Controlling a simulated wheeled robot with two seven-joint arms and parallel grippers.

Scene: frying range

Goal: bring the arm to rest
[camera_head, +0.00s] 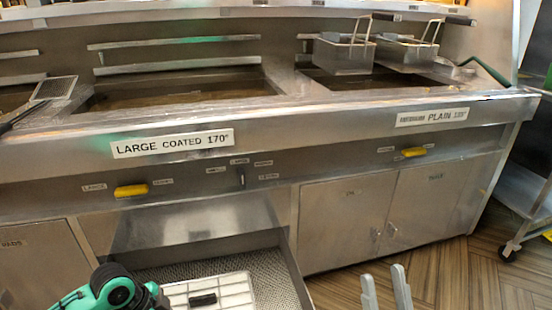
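My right gripper (383,273) shows at the bottom edge, right of centre. Its two grey fingers point up and stand apart with nothing between them. It is in front of the lower cabinet doors and over the floor, apart from the range. A green and black joint of my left arm shows at the lower left, in front of the pulled-out drawer. My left gripper is not in view.
The frying range (285,118) spans the view, with two wire baskets (344,54) at the back right. An open drawer (285,280) with a white grid (228,291) juts out at lower centre. A wheeled rack (525,200) stands at right. Wooden floor (450,280) is clear at lower right.

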